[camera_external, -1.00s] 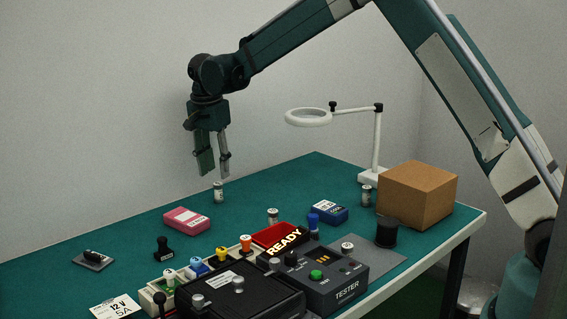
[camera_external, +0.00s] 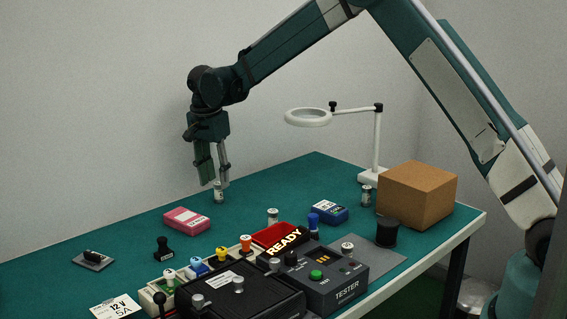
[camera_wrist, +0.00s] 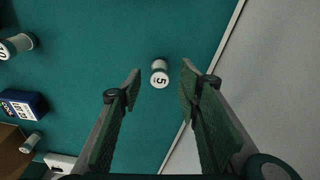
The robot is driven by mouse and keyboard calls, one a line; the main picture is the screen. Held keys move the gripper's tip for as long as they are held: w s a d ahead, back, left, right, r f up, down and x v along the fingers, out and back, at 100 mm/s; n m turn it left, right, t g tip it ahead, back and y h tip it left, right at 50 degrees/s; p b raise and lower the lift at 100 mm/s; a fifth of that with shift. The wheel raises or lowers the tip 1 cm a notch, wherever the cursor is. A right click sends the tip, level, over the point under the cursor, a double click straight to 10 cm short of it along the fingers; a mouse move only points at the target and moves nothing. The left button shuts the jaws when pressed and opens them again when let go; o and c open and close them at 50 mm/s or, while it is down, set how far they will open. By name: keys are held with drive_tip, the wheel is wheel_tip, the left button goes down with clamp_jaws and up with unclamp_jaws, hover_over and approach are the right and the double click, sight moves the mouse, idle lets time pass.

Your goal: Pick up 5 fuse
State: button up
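A small white cylindrical fuse marked 5 (camera_wrist: 159,76) stands on the green table, and its label faces the wrist camera. It also shows in the external view (camera_external: 219,196) near the table's back edge. My gripper (camera_external: 213,184) hangs just above it, pointing down. In the wrist view my gripper (camera_wrist: 160,82) is open, with one finger on either side of the fuse and a gap to each. Other fuses stand on the table: one (camera_external: 273,216) by the red tray, one (camera_external: 366,196) by the cardboard box.
The cardboard box (camera_external: 420,194) and white magnifier lamp (camera_external: 376,145) stand at the right. A pink box (camera_external: 187,219), blue box (camera_external: 327,214), red tray (camera_external: 266,239) and tester (camera_external: 341,283) lie nearer. The table around the 5 fuse is clear.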

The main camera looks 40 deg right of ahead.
sight(217, 184)
drive_tip(key=shift+f, duration=0.1)
drive_tip(key=shift+d+f, duration=0.2)
drive_tip(key=shift+f, duration=1.05)
drive_tip(key=shift+d+f, duration=0.2)
drive_tip(key=shift+f, duration=1)
drive_tip(key=shift+c, duration=0.6)
drive_tip(key=c, duration=0.9)
